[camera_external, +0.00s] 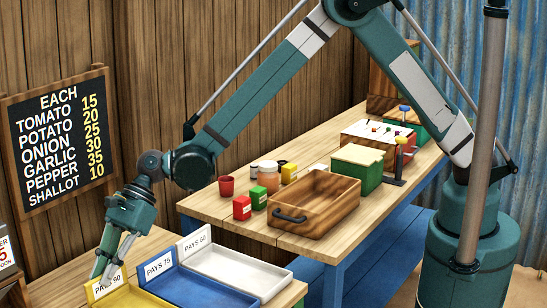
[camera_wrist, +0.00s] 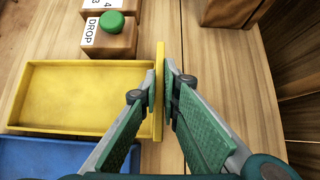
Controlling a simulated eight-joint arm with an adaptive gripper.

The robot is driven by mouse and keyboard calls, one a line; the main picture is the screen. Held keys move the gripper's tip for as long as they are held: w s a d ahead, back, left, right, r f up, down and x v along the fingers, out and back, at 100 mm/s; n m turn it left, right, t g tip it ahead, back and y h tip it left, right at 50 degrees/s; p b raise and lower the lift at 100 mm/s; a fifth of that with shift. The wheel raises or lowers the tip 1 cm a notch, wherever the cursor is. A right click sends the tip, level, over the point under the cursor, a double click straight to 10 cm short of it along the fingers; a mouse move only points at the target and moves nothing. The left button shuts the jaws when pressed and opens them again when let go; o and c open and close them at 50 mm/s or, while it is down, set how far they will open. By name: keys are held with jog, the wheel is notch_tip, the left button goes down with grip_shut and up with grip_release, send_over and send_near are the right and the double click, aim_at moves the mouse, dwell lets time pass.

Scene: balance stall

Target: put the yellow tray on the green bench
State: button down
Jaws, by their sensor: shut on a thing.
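The yellow tray (camera_external: 125,298) is at the bottom edge of the external view, partly cut off, with a white "PAYS 90" label on its upright end panel. In the wrist view the yellow tray (camera_wrist: 75,95) looks empty. My gripper (camera_external: 104,268) reaches down to that panel. In the wrist view my gripper (camera_wrist: 166,88) is shut on the yellow end panel, one finger on each side. The tray lies level over a wooden top; I cannot tell whether it touches it.
A blue tray (camera_external: 190,287) and a white tray (camera_external: 238,268) stand beside the yellow one. A blue-legged table (camera_external: 345,236) holds a wooden crate (camera_external: 325,213), a green box (camera_external: 356,175) and small jars. A block with a green button (camera_wrist: 112,21), labelled "DROP", is near the tray.

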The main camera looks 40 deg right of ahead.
jog(key=shift+f, duration=0.35)
jog(key=c, duration=2.6)
grip_release()
jog(key=shift+o, duration=0.2)
jog(key=shift+r, duration=0.2)
jog(key=shift+d+r, duration=0.1)
jog(key=v, duration=1.1)
jog(key=shift+d+r+p, duration=0.25)
jog(key=shift+p, duration=0.2)
jog(key=shift+d, duration=0.1)
